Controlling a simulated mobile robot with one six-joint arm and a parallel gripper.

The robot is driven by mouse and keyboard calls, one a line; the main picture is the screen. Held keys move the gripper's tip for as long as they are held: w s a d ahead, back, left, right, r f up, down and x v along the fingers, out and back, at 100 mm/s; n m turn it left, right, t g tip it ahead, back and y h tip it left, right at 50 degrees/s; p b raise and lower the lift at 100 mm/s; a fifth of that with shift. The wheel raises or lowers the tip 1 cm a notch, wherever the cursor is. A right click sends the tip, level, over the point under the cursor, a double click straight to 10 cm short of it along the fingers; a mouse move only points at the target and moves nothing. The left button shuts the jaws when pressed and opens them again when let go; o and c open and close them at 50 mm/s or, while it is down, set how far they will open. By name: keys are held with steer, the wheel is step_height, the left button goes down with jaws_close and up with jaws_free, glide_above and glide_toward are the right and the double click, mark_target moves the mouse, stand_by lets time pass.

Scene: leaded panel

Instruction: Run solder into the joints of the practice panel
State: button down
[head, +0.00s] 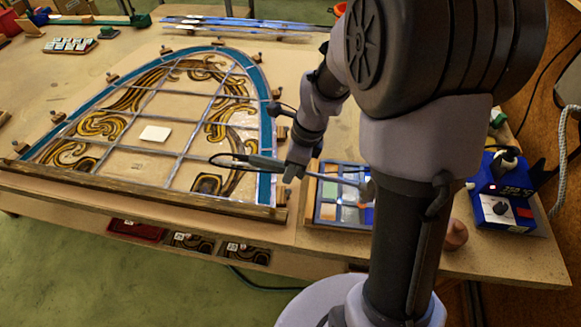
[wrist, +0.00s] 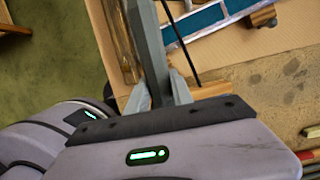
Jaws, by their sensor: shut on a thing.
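The practice panel (head: 327,211), a small framed panel of coloured glass pieces, lies near the table's front edge, partly hidden behind my arm. My gripper (head: 292,172) is just left of it, shut on a grey soldering iron (head: 265,162) with a black cable. The iron's thin shaft reaches right over the panel; whether its tip touches a joint cannot be told. In the wrist view my gripper's fingers (wrist: 160,95) pinch the iron's grey handle (wrist: 149,40). No solder is clearly visible.
A large arched leaded panel (head: 190,128) with blue border fills the table's middle, held by wooden blocks and a front batten (head: 140,192). A blue soldering station (head: 503,205) stands at the right. Lead strips (head: 240,24) lie at the back.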

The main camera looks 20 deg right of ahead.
steer(key=shift+f+b, duration=0.45)
steer(key=shift+f, duration=0.1)
stand_by(1.5)
stand_by(1.4)
steer(key=p+v, duration=0.2)
steer(key=a+p+v, duration=0.1)
steer(key=v, duration=0.1)
steer(key=p+v, duration=0.2)
steer(key=shift+w+a+r+p, duration=0.1)
steer(key=shift+w+r+p, duration=0.2)
steer(key=shift+w+p, duration=0.05)
steer(key=shift+f, duration=0.2)
stand_by(0.7)
